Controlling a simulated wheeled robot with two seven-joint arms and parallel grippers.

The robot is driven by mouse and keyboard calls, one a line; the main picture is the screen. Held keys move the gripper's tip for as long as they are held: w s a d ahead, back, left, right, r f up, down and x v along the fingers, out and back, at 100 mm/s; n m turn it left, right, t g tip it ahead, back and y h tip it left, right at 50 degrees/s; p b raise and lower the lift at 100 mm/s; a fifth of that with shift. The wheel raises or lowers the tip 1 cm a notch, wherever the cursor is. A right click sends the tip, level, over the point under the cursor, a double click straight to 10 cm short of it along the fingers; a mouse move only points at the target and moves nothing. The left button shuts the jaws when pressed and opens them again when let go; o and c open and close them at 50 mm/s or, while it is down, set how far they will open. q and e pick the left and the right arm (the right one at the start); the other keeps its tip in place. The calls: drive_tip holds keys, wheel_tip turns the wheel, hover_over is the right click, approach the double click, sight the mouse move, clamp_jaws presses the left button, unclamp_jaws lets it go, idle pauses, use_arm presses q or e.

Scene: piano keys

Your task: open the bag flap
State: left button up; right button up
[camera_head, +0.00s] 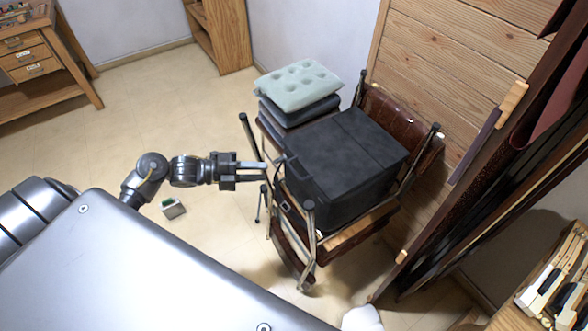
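The bag (365,175) is a black, box-shaped case resting on the seat of a chair, right of the middle of the head view. Its flap (345,145) lies flat over the top, with a seam running across it. A dark handle or strap shows on the bag's left side. My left gripper (262,172) is just left of the bag, pointing right at that side. Its two fingers are apart with nothing visible between them. A small gap seems to separate the fingertips from the bag. My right gripper is not in view.
The chair (425,140) has metal legs and brown leather parts, with its frame close around the bag. Pale and dark cushions (298,86) are stacked behind. A wooden wall and dark upright panels stand at right. A small box (173,209) lies on the otherwise clear left floor.

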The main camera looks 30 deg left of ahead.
sight(294, 170)
use_arm(q)
drive_tip(key=p+x, duration=0.2)
drive_tip(key=x, duration=0.7)
drive_tip(key=shift+w+d, duration=0.25)
drive_tip(key=shift+d, duration=0.1)
drive_tip(key=shift+w+d+f+p, duration=0.2)
drive_tip(key=shift+w+d+p, duration=0.1)
drive_tip(key=shift+d, duration=0.1)
clamp_jaws()
